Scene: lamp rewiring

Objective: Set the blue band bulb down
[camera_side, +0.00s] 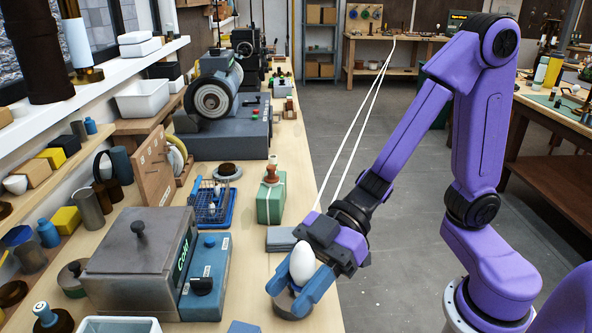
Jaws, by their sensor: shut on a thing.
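My gripper (289,294) is low over the front right part of the bench. Its blue fingers are shut on a white, egg-shaped bulb (302,261). The bulb's rounded end points up and its lower part is hidden by the fingers. I cannot see a blue band on it from here. A dark grey round piece (287,309) shows just under the fingertips; I cannot tell whether the bulb touches it.
A grey metal box with a blue unit (205,275) stands left of my gripper. Behind are a blue wire basket (212,205), a green box (270,203) and a grinder (213,95). A flat grey block (281,239) lies close behind the gripper. Bare wood (252,270) shows between.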

